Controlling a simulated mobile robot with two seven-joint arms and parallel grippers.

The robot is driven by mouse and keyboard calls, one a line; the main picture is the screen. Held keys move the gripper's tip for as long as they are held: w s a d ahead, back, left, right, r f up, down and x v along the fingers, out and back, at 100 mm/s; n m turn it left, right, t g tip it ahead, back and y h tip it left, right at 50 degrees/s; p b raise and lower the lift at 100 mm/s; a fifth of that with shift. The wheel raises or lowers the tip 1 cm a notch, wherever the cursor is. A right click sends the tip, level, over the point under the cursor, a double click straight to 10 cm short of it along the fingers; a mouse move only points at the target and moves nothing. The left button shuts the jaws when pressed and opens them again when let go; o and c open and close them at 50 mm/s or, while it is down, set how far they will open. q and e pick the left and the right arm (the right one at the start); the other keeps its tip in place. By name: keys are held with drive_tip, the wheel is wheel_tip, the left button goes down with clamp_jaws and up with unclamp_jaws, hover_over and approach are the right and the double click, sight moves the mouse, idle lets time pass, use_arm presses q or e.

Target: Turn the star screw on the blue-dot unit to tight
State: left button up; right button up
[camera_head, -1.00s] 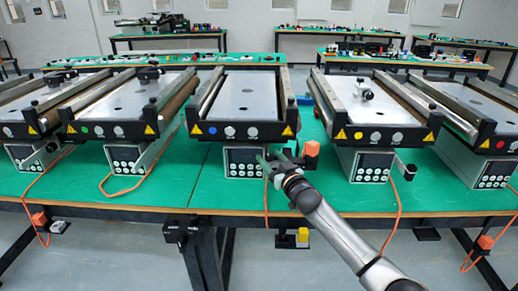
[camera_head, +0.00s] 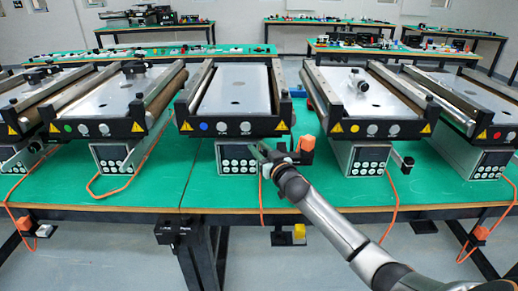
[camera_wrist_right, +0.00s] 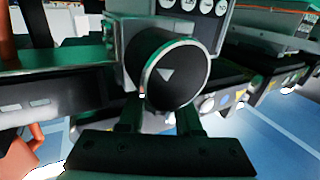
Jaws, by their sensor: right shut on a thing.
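The blue-dot unit is the middle conveyor (camera_head: 236,88), with a blue dot (camera_head: 203,126) on its front bar and a white control box (camera_head: 237,157) below. My right gripper (camera_head: 268,158) is at the right side of this box. In the right wrist view, a round black knob with a white triangle on its face, which I take to be the star screw (camera_wrist_right: 183,78), stands at the box. The fingers of my right gripper (camera_wrist_right: 160,118) are shut on it from below; their tips are partly hidden behind it. My left gripper is not in view.
An orange block (camera_head: 306,143) sits just right of my right gripper. The yellow-dot unit (camera_head: 372,128) stands to the right and the green-dot unit (camera_head: 100,128) to the left. An orange cable (camera_head: 261,195) hangs below the gripper.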

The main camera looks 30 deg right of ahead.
clamp_jaws()
